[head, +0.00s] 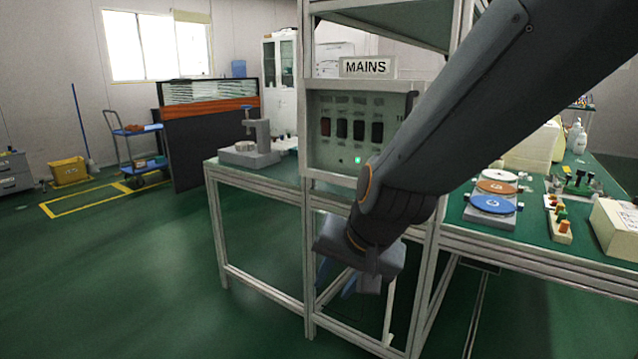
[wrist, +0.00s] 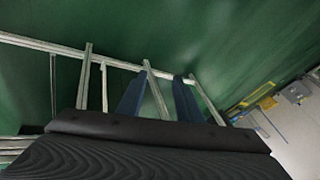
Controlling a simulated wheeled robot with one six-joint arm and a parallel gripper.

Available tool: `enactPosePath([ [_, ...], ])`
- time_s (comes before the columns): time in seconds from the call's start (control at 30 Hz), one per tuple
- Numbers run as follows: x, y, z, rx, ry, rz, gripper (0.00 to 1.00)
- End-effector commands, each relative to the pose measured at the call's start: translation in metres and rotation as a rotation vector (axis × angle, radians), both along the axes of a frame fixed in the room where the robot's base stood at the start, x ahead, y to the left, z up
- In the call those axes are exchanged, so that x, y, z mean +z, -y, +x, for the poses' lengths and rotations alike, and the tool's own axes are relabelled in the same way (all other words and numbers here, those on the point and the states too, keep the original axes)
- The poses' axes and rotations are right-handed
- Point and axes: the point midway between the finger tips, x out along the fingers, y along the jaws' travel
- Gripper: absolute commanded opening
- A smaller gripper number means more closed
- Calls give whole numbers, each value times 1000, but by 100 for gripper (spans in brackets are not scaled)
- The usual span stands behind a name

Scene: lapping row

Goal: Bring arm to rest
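My arm reaches down from the upper right of the head view, across the front of the MAINS panel (head: 360,130). My gripper (head: 362,290) hangs below the panel, in front of the bench frame's legs. In the wrist view its two blue fingers (wrist: 160,88) stand apart with nothing between them; floor and frame bars show through the gap. I cannot tell how far the fingers are from the bars. The arm hides part of the panel's right side.
The right bench (head: 545,243) carries a lapping machine with discs (head: 493,203), bottles and boxes. The left bench holds a grey stand (head: 257,145). A blue trolley (head: 140,155) and yellow bin (head: 68,171) stand at the far left. Green floor (head: 120,270) is open at front left.

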Motion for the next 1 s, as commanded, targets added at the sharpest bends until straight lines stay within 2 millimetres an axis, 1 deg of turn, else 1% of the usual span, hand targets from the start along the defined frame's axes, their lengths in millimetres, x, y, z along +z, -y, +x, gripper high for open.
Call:
enactPosePath([
  [0.03,-1,7,-18,67,-40,-39,33],
  [0.1,-5,17,-43,157,-98,-94,33],
  [0.2,-8,32,-73,262,-170,-158,33],
  [0.3,-9,47,-99,352,-235,-213,33],
  [0.5,-6,78,-146,506,-360,-308,33],
  [0.77,15,90,-141,449,-364,-303,33],
  [1.0,38,110,-140,387,-377,-303,33],
])
